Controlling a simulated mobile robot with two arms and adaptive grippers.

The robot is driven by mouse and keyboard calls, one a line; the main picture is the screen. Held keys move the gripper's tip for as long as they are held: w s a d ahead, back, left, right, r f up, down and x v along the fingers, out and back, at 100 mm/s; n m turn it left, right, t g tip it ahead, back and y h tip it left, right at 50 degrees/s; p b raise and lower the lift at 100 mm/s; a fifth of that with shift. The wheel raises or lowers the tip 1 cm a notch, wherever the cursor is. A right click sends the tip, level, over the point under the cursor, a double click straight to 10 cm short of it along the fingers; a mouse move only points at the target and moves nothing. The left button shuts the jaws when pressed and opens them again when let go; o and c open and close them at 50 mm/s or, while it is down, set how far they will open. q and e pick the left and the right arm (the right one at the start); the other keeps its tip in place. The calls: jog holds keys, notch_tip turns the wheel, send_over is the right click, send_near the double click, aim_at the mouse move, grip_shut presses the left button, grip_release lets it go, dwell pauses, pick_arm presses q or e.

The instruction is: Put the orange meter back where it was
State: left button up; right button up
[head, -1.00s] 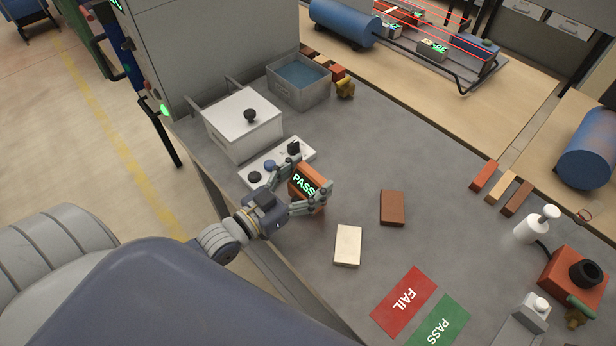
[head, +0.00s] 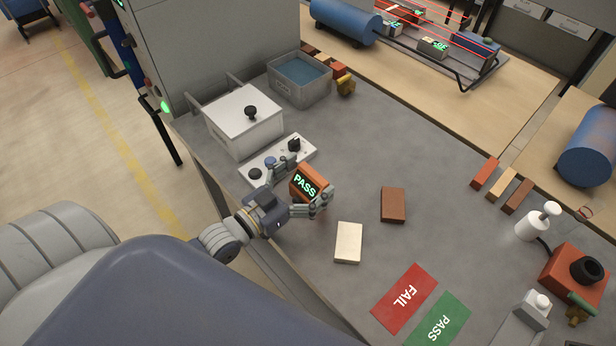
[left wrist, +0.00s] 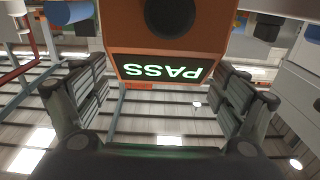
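The orange meter (head: 308,182) has a black screen with a glowing green "PASS" and stands at the near left part of the grey worktop, just right of the white control panel. In the left wrist view the meter (left wrist: 122,42) fills the top, with a dark round part above its screen. My left gripper (head: 301,181) is open around the meter, with one finger on each side. In the left wrist view the fingers of this gripper (left wrist: 165,88) are spread wide, with gaps to the meter. The meter's underside is hidden. My right gripper is not in view.
The white control panel (head: 268,163) with knobs is close behind my left gripper. A lidded white box (head: 240,135) and a water bin (head: 300,92) stand farther back. A pale brick (head: 348,243), a brown brick (head: 393,205), a red FAIL mat (head: 404,298) and a green PASS mat (head: 440,322) lie right.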

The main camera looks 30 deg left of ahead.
pick_arm(q)
jog(key=shift+s+f, duration=0.15)
jog(key=shift+f, duration=0.45)
jog(key=shift+d+r, duration=0.1)
jog(key=shift+r, duration=0.05)
jog(key=shift+r+p, duration=0.3)
jog(key=shift+r, duration=0.05)
jog(key=v, duration=0.4)
jog(key=b+v, duration=0.1)
jog(key=v, duration=0.2)
jog(key=r+b+v, duration=0.1)
jog(key=v, duration=0.3)
jog(key=shift+s+a, duration=0.25)
jog(key=shift+a, duration=0.05)
